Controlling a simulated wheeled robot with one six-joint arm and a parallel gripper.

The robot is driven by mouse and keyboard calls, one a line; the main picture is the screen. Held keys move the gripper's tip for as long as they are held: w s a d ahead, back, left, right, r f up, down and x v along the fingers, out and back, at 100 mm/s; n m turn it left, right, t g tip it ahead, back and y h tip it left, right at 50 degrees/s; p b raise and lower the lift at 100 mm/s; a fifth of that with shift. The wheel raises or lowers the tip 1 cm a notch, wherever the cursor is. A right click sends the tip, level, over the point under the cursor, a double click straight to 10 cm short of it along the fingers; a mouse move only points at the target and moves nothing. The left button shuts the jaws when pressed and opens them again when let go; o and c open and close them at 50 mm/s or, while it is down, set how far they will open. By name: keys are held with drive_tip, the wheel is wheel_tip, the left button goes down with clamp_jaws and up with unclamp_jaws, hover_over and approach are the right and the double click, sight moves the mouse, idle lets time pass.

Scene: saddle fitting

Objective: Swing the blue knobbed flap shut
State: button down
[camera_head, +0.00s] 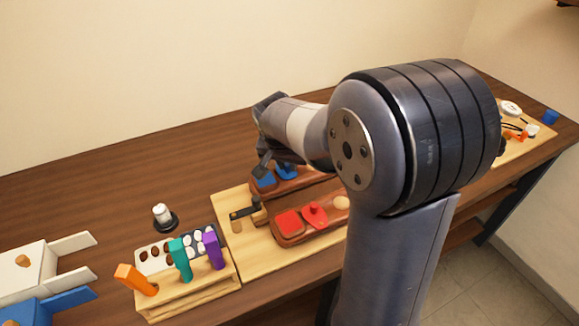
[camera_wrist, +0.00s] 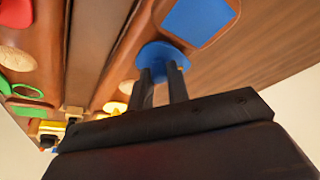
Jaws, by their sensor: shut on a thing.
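The blue knobbed flap (camera_wrist: 160,52) is a round blue piece on a brown wooden strip, close to a blue square (camera_wrist: 199,20). In the wrist view, the two dark fingers of my gripper (camera_wrist: 163,74) are at the flap and shut on its knob, which they mostly hide. In the head view, the flap (camera_head: 288,173) shows only in part below my gripper (camera_head: 276,164), to the right of the blue square (camera_head: 263,179). I cannot tell how far the flap has swung.
A front strip carries a red square (camera_head: 289,222) and a red knobbed flap (camera_head: 315,213). A small dark lever (camera_head: 244,212) stands left of the strips. A wooden rack (camera_head: 190,290) with coloured handles is further left. Bare table lies behind the board.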

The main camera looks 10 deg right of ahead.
drive_tip(key=shift+a+m, duration=0.15)
drive_tip(key=shift+m, duration=0.45)
drive_tip(key=c, duration=1.4)
unclamp_jaws()
drive_tip(key=v, duration=1.1)
drive_tip(key=shift+a+f, duration=0.1)
drive_tip(key=shift+a, duration=0.05)
